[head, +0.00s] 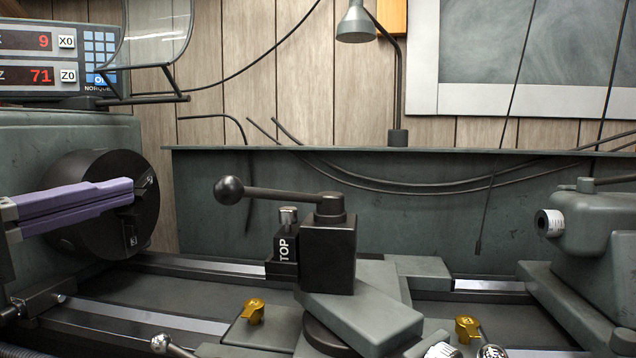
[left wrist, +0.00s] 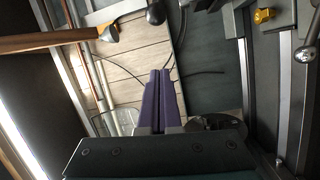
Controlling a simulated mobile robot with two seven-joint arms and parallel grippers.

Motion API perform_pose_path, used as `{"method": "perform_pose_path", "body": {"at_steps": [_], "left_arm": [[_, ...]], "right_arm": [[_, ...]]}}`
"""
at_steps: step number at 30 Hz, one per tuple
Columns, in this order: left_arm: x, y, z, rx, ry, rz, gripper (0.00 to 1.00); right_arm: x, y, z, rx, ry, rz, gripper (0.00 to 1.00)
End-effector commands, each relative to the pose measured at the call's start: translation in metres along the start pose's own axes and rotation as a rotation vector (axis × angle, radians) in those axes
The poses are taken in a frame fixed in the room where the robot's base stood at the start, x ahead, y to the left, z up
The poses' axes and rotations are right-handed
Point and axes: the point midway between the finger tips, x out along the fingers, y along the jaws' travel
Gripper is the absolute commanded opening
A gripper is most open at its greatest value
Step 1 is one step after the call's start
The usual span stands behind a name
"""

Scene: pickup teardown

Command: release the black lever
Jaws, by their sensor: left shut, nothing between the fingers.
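The black lever (head: 280,195) sits on top of the black tool post (head: 328,255), with its bar running left to a round black ball (head: 228,190). The lever is nearly level and nothing touches it. A dark ball, probably the lever's, also shows at the top of the left wrist view (left wrist: 155,14). My left gripper (head: 132,188) has purple fingers, is shut and empty, and is in front of the round black chuck (head: 95,170), left of the ball with a clear gap. Its closed fingers also show in the left wrist view (left wrist: 160,75). My right gripper is not in view.
A block marked TOP (head: 286,248) stands left of the tool post. The tailstock (head: 590,225) is at the right. A clear shield (head: 158,35) hangs at upper left. Space between fingers and ball is free.

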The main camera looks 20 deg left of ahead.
Motion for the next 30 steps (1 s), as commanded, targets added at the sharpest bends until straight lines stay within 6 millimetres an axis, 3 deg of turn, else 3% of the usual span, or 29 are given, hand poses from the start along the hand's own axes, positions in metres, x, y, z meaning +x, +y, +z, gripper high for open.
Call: {"method": "perform_pose_path", "body": {"at_steps": [5, 20, 24, 30], "left_arm": [[0.018, 0.002, -0.001, 0.000, 0.002, 0.004, 0.00], [0.100, 0.002, 0.000, 0.002, 0.001, 0.003, 0.00], [0.090, 0.002, 0.022, -0.004, 0.000, -0.001, 0.00], [0.084, 0.000, 0.037, 0.000, 0.000, -0.001, 0.00]], "right_arm": [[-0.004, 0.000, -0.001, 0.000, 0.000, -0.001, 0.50], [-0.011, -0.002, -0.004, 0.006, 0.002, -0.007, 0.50], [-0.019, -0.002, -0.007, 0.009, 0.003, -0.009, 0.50], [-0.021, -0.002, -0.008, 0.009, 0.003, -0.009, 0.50]]}}
